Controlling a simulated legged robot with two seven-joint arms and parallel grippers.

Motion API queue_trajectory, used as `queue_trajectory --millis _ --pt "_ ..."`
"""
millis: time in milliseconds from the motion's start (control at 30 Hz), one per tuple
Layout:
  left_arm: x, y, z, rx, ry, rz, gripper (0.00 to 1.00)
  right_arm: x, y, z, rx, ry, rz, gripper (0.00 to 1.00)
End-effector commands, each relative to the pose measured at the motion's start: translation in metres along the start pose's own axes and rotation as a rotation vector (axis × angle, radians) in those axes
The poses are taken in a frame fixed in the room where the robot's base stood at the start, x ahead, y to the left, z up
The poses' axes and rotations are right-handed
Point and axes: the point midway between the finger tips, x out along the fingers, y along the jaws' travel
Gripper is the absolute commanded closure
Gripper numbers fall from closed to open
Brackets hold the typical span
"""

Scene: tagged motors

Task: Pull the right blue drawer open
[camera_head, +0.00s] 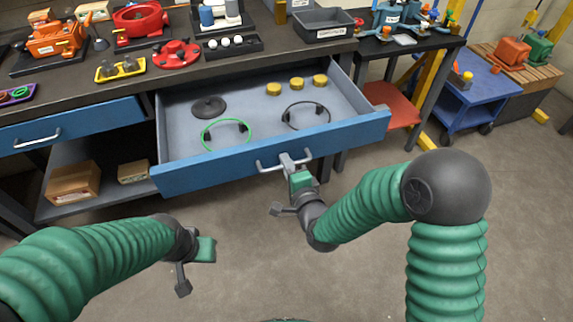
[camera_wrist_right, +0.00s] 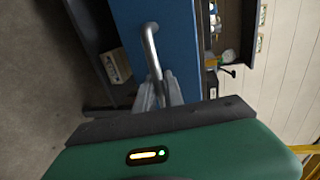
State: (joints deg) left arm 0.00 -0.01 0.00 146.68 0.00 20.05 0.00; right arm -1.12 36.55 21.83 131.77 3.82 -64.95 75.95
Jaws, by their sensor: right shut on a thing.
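The right blue drawer (camera_head: 262,150) is pulled out from the workbench, with its inside in view. Its grey bar handle (camera_head: 268,168) is on the blue front and also shows in the right wrist view (camera_wrist_right: 149,40). My right gripper (camera_head: 288,160) is shut on the handle, near its middle. In the right wrist view the jaws (camera_wrist_right: 158,92) sit around the bar. My left gripper (camera_head: 196,266) hangs over the floor in front of the bench, apart from the drawer. I cannot tell whether its jaws are open.
The drawer holds a green ring (camera_head: 226,123), a black ring, a dark disc (camera_head: 209,107) and several yellow caps (camera_head: 297,83). The left drawer (camera_head: 75,127) is shut. Boxes (camera_head: 75,182) sit on the shelf below. Floor before the drawer is clear apart from my arms.

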Motion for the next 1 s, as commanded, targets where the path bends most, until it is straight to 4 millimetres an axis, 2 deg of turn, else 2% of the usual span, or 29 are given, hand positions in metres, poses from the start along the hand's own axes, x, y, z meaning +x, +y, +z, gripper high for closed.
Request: queue_trajectory --millis 400,433,500,867,1000 --pt "0.0 0.0 0.0 0.0 0.0 0.0 0.64 0.0 0.002 -0.003 0.0 0.007 0.005 1.0" --pt "0.0 0.0 0.0 0.0 0.0 0.0 0.64 0.0 0.002 -0.003 0.0 0.007 0.005 0.86" --pt "0.0 0.0 0.0 0.0 0.0 0.0 0.64 0.0 0.002 -0.003 0.0 0.006 0.005 0.79" --pt "0.0 0.0 0.0 0.0 0.0 0.0 0.64 -0.002 0.0 -0.001 0.0 0.002 0.0 0.79" --pt "-0.004 0.0 -0.001 0.0 0.0 0.0 0.64 -0.017 -0.001 -0.001 -0.001 0.002 0.001 0.79"
